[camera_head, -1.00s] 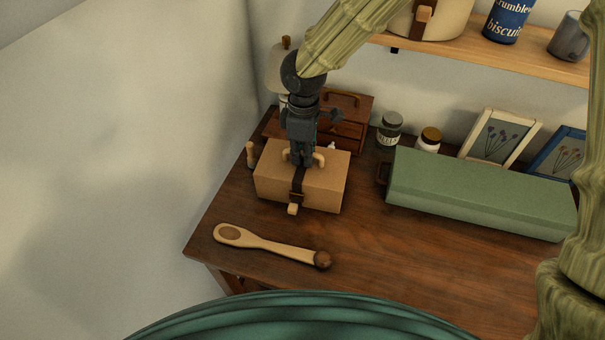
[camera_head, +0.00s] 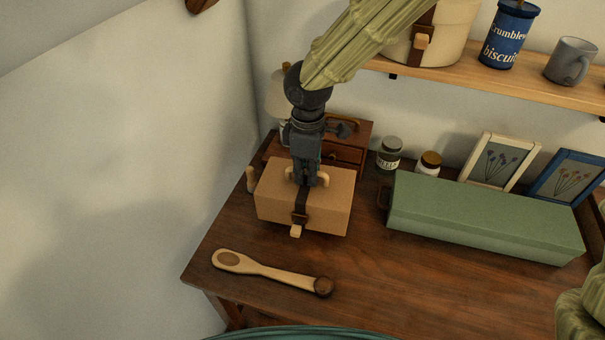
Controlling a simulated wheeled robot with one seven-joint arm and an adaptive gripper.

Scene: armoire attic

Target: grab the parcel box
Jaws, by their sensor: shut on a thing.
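The parcel box (camera_head: 328,211) is a tan carton with a dark strap, a pale tag at the front and a light handle on top. It is at the left part of the dark wooden table (camera_head: 400,285). My gripper (camera_head: 305,183) points down from above and is shut on the handle at the middle of the box top. The fingertips are partly hidden against the strap. I cannot tell whether the box is clear of the table or resting on it.
A wooden spoon-like brush (camera_head: 270,270) lies in front of the box. A long green case (camera_head: 480,215) is at the right. Jars (camera_head: 389,155), picture frames (camera_head: 498,160) and a small drawer chest (camera_head: 350,145) stand behind. A shelf (camera_head: 480,65) hangs above.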

